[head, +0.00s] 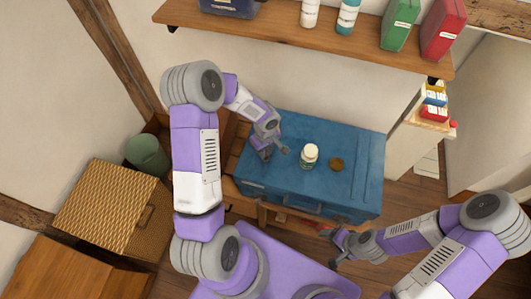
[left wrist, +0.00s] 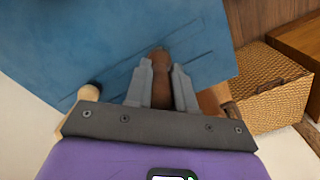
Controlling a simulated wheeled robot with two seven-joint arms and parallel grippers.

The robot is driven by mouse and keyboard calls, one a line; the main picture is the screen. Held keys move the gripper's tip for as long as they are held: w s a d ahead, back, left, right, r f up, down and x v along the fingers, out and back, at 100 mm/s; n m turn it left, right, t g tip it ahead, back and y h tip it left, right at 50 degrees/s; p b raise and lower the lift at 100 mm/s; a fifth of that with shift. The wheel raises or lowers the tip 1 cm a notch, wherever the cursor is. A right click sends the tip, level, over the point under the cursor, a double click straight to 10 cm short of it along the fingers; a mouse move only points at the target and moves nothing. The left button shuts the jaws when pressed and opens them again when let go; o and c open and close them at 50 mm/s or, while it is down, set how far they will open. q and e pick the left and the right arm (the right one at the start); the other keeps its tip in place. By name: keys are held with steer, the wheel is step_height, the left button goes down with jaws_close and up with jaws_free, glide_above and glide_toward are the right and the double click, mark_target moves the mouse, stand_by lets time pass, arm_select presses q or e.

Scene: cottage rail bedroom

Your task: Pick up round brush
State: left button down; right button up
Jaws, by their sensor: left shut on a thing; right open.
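My left gripper (head: 270,150) is low over the left part of the blue case's top. In the left wrist view its fingers (left wrist: 160,85) are shut on a brown, rounded, handle-like piece (left wrist: 160,64), which looks like part of the round brush. The rest of it is hidden by the gripper, and the head view does not show it clearly. I cannot tell whether it touches the lid. My right gripper (head: 340,250) is open and empty, in front of the case at the lower right.
The blue case (head: 270,185) also carries a white bottle (head: 309,155) and a small brown round thing (head: 337,164), right of my left gripper. A wooden shelf (head: 290,35) with bottles and boxes hangs above. A wicker basket (head: 108,205) and a green bin (head: 147,153) stand left.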

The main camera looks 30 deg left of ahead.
arm_select(q)
step_height(320, 180, up, 10)
steer(key=shift+r+p, duration=0.1)
steer(key=shift+p, duration=0.9)
